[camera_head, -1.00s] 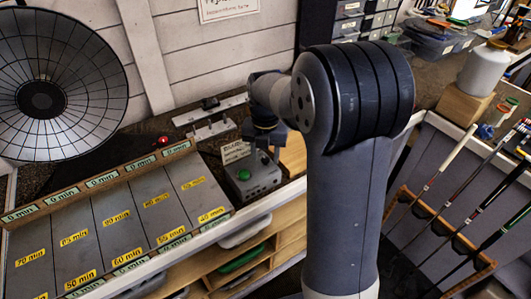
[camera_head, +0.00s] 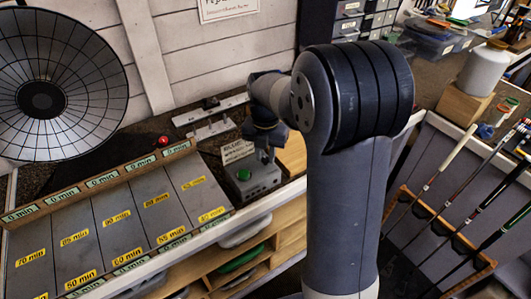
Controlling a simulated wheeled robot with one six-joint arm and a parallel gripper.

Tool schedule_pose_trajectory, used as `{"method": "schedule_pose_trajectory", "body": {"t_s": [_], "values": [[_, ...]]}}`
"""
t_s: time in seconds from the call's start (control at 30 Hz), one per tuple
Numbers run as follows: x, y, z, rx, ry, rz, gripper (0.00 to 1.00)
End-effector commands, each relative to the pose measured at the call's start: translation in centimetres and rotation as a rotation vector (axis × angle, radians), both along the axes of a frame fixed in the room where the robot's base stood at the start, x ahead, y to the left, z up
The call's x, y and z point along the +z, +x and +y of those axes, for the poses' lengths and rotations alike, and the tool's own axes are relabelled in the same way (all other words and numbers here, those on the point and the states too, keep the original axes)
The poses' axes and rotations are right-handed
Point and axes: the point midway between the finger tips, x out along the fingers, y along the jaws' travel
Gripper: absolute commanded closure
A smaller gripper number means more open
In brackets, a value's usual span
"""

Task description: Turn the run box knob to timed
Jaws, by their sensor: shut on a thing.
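The run box (camera_head: 256,184) is a small grey box with a green button (camera_head: 243,174) on its top left. It sits near the front edge of the bench. A small lettered sign (camera_head: 237,151) stands at its back; I cannot read it. My gripper (camera_head: 267,158) points down over the back right part of the box top and is shut on the run box knob. The knob is hidden by the fingers, so its setting cannot be told.
A grey tray (camera_head: 78,234) with yellow and green minute labels lies left of the box. A pale metal fixture (camera_head: 212,130) and a red knob (camera_head: 164,140) are behind. A large round reflector (camera_head: 84,120) stands back left. Golf clubs (camera_head: 447,147) lean in a rack at right.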

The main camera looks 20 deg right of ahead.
Motion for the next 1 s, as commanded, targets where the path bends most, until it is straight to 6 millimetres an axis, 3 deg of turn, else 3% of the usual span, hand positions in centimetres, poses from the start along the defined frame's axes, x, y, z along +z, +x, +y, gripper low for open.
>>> {"method": "schedule_pose_trajectory", "body": {"t_s": [1.0], "values": [[0.06,0.05,-0.01,-0.928,0.001,-0.002,1.0]]}}
